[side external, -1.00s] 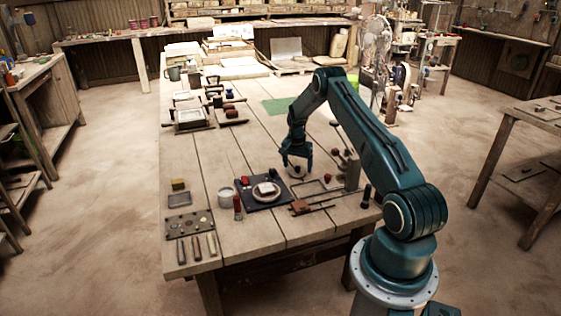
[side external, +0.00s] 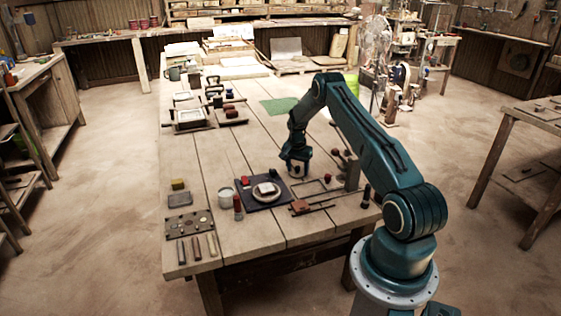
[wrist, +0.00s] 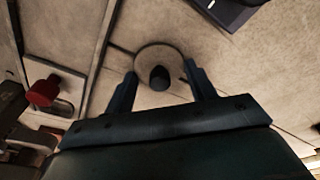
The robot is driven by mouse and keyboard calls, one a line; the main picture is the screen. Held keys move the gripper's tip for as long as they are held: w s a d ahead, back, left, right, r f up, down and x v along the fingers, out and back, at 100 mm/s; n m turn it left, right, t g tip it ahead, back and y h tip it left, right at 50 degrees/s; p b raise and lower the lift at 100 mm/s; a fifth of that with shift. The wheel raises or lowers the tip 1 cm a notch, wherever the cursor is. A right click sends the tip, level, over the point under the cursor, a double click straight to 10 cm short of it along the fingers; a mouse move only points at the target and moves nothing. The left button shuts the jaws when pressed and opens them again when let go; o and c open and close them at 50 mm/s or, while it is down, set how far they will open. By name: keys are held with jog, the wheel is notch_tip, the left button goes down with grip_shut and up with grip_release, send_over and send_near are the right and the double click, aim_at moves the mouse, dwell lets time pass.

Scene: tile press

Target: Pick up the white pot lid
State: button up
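The pot lid is a pale, off-white round disc (wrist: 158,56) with a dark round knob (wrist: 160,78), lying flat on the wooden table in the wrist view. My gripper (wrist: 160,68) is open above it, with one finger on each side of the knob and visible gaps between. In the side view my gripper (side external: 296,170) points down over the lid, which is mostly hidden behind the fingers.
A metal frame with red knobs (side external: 327,178) stands close to the right.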

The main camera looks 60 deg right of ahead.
aim_at(297, 167)
jog(key=shift+r, duration=0.15)
notch_tip(297, 167, up, 20)
dwell(0.9)
jog(key=shift+f, duration=0.2)
dwell(0.3)
jog(key=w+a+f+n, duration=0.2)
jog(key=w+a, duration=0.3)
jog(key=a, duration=0.4)
jog(key=w+a+f+n, duration=0.2)
jog(key=w+a, duration=0.3)
jog(key=a, duration=0.4)
jog(key=w+a+f+n+t, duration=0.1)
jog(key=w+a+f+n, duration=0.1)
jog(key=w+a, duration=0.3)
jog(key=a+f, duration=0.1)
jog(key=a, duration=0.3)
jog(key=shift+w+f, duration=0.2)
jog(key=shift+w, duration=0.05)
jog(key=shift+f, duration=0.15)
jog(key=shift+f, duration=3)
jog(key=shift+f, duration=0.2)
